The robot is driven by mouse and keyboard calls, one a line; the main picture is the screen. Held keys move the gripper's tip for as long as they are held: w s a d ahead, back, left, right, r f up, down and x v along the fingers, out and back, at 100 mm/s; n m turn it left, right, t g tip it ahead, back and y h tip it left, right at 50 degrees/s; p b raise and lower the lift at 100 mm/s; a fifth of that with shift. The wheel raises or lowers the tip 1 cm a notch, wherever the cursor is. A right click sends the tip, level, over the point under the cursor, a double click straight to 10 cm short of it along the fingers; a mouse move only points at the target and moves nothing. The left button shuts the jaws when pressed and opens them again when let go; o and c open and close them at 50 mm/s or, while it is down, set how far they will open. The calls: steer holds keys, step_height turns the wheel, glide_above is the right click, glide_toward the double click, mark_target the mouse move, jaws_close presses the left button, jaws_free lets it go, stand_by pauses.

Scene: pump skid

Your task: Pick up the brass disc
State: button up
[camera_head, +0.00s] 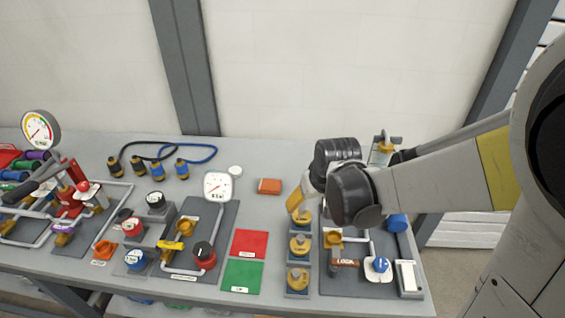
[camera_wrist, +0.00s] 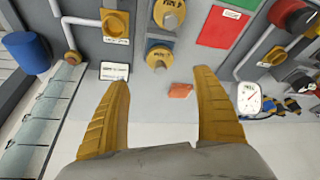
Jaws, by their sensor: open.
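Several round brass discs with grey centres stand in a column on dark square bases right of the table's middle; I cannot tell which one the task means. In the head view they are the rear disc (camera_head: 303,219), the middle disc (camera_head: 299,245) and the front disc (camera_head: 297,278). My gripper (camera_head: 296,206) hangs just above and behind the rear disc, with one yellow finger showing. In the wrist view my gripper (camera_wrist: 162,78) is open and empty. The rear disc (camera_wrist: 160,56) lies just beyond the fingertips, near their midline, and another disc (camera_wrist: 169,14) lies farther off.
An orange-red block (camera_head: 269,187) lies behind the red mat (camera_head: 250,243) and green mat (camera_head: 242,275). A white-faced gauge (camera_head: 218,186) stands to the left. A grey panel with pipes and a blue valve (camera_head: 377,266) is on the right, close to the discs.

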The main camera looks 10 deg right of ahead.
mark_target(303, 211)
steer(key=b+x, duration=0.1)
steer(key=x, duration=0.5)
steer(key=shift+w+f+b, duration=0.2)
steer(key=shift+w+b, duration=0.1)
steer(key=shift+b, duration=0.1)
steer(key=b+x, duration=0.2)
steer(key=x, duration=0.3)
steer(key=shift+f, duration=0.15)
steer(key=c, duration=1.4)
